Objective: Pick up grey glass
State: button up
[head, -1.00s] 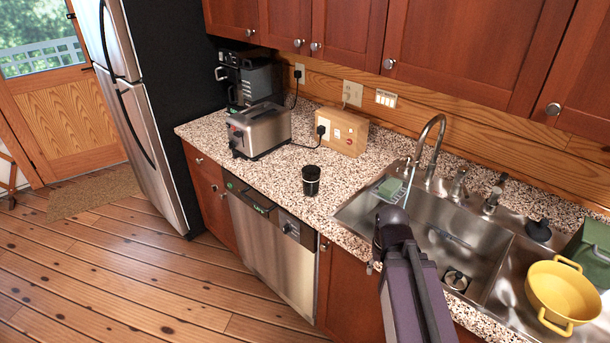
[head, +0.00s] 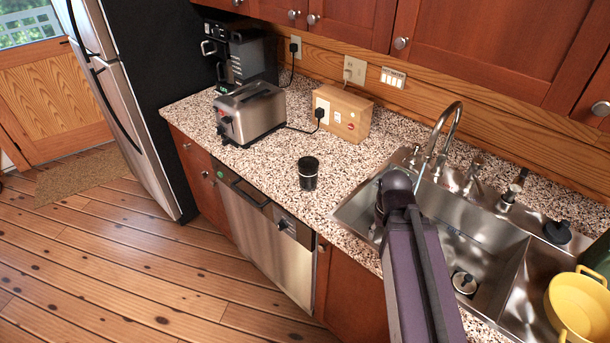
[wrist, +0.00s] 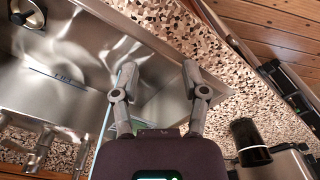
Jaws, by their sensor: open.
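In the head view my arm hides the fingers.
A toaster (head: 248,112) and a wooden box (head: 342,113) stand behind the glass, with a coffee maker (head: 240,52) further back. The sink (head: 480,250) with its tall faucet (head: 447,135) is to the right. A yellow pot (head: 578,305) sits at far right. Counter around the glass is clear.

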jog(key=shift+d, duration=0.2)
